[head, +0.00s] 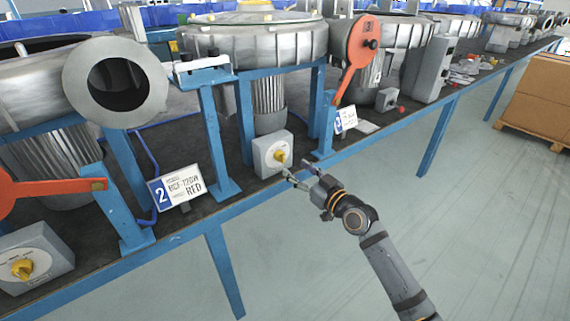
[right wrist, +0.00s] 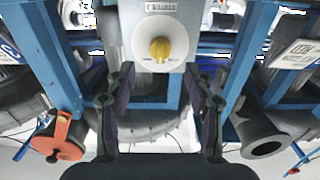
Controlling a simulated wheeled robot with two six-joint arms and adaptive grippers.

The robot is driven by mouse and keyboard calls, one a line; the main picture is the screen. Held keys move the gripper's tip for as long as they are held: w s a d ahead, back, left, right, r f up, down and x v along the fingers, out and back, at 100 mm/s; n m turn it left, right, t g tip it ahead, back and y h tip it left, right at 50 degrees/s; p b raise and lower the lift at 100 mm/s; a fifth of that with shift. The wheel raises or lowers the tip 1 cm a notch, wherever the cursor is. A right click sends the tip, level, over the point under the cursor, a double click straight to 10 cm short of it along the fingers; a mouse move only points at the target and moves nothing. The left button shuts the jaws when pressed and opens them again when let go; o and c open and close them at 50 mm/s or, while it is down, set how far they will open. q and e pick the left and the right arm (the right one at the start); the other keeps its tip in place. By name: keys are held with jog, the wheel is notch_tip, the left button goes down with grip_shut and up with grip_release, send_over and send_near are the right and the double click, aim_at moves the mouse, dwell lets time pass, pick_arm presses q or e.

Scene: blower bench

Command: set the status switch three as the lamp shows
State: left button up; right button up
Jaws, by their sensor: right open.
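A grey switch box with a yellow knob (head: 281,156) on a white dial stands at the bench's front edge. The knob also shows in the right wrist view (right wrist: 160,49), its grip bar roughly upright in that picture. My right gripper (head: 296,173) is open and empty just in front of this box, apart from it. In the right wrist view its fingers (right wrist: 160,78) stand either side below the knob. Another box with a yellow knob (head: 22,269) is at the lower left. I cannot make out a lit lamp or which switch is number three. My left gripper is out of view.
A plate reading 2 and RED (head: 178,189) stands left of the box. Blue frame posts (head: 217,140) and an orange lever (head: 357,60) are close by. Grey blowers (head: 255,42) line the bench. The floor (head: 480,220) in front is clear.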

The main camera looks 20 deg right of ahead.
aim_at(284, 160)
jog(key=x, duration=0.6)
jog(key=shift+w+a, duration=0.15)
jog(key=shift+w, duration=0.25)
grip_shut()
